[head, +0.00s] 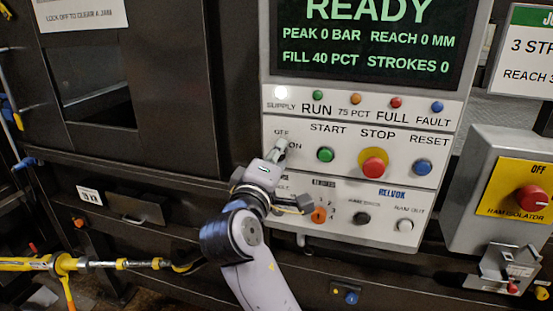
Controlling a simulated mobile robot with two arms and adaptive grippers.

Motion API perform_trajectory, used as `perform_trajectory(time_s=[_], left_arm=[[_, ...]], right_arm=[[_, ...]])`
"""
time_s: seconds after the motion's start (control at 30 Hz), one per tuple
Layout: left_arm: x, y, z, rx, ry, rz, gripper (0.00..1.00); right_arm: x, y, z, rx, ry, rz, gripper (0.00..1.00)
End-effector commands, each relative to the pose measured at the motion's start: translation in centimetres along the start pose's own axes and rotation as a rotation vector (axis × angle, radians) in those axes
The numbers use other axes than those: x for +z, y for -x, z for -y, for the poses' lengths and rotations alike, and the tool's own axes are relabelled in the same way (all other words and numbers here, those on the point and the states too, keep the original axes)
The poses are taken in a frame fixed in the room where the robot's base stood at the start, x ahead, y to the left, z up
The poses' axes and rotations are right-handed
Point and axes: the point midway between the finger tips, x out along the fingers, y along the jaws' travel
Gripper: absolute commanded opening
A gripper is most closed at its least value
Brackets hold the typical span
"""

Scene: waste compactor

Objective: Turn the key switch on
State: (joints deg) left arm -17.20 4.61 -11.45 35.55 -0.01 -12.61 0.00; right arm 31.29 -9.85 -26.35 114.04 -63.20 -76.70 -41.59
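The key switch (282,147) sits on the light grey control panel, between the OFF and ON labels and left of the green START button. It is small and partly covered, so I cannot read its position. My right gripper (279,156) comes up from below and is right at the switch. Its fingertips overlap the switch in the picture. I cannot tell whether they touch it, or whether they are open or shut. My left gripper is not in view.
The screen (385,50) reads READY. The red STOP button (373,166) and blue RESET button (422,167) are right of the switch. A red isolator knob (531,199) is farther right. A yellow pole (100,264) crosses the lower left.

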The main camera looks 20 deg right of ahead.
Motion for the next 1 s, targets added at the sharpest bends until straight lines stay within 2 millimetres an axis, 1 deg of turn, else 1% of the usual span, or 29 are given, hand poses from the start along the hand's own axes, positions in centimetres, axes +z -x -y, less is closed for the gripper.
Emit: perform_trajectory(time_s=[0.03, 0.27, 0.3, 0.6, 0.87, 1.0], left_arm=[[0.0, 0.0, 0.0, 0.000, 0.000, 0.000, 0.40], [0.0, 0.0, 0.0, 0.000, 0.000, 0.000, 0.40], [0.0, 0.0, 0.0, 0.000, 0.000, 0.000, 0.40], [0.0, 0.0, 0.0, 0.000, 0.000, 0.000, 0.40], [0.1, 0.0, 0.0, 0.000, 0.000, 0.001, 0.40], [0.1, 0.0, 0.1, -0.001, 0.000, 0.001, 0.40]], right_arm=[[0.0, 0.0, 0.4, -0.010, 0.000, 0.002, 0.00], [0.0, 0.0, 0.4, -0.010, 0.000, 0.002, 0.00], [0.1, 0.0, 0.4, -0.010, 0.001, 0.002, 0.28], [0.0, 0.0, 0.2, -0.005, 0.000, 0.001, 0.48], [0.0, 0.0, 0.1, -0.003, 0.000, 0.001, 0.48], [-0.2, -0.1, -0.8, -0.001, -0.003, 0.001, 0.48]])
